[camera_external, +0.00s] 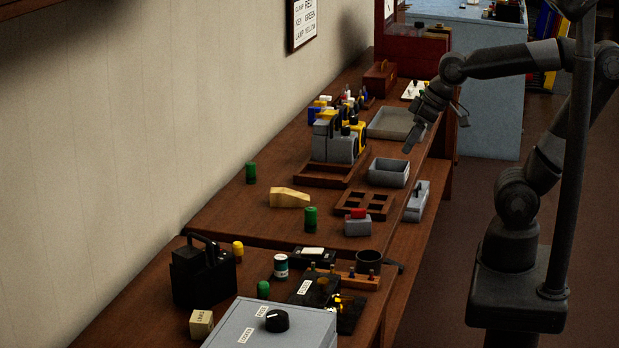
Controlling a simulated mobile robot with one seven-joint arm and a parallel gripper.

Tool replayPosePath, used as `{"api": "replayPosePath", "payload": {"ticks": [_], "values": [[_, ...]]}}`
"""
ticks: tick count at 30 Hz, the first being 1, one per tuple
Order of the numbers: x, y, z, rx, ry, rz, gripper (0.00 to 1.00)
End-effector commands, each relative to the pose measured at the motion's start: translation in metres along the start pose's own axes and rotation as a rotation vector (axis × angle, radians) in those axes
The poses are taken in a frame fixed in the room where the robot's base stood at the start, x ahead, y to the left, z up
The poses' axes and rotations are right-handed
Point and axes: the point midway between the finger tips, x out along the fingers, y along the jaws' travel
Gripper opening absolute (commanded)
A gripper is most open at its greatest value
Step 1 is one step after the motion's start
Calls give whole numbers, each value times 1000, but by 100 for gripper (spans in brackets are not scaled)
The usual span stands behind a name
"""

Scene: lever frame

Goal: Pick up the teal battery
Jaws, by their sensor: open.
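A small upright cylinder with a white band and a dark teal lower part (281,267) stands on the near part of the bench. It looks like the teal battery, but it is too small for me to be sure. My gripper (436,128) is open, with its fingers spread and nothing visible between them. It hangs above the far right part of the bench, near the grey tray, well away from the cylinder.
Around the cylinder are a black case (203,275), a green cylinder (263,290), a dark cup (369,262) and a grey box with a knob (265,330). More green cylinders (311,218) stand farther back. A wall bounds the bench on the left.

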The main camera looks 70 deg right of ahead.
Motion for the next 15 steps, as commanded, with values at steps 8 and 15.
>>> {"api": "replayPosePath", "payload": {"ticks": [8,15], "values": [[50,-48,-66,-77,-39,-58,54],[106,-106,-108,-148,-65,-89,54]]}}
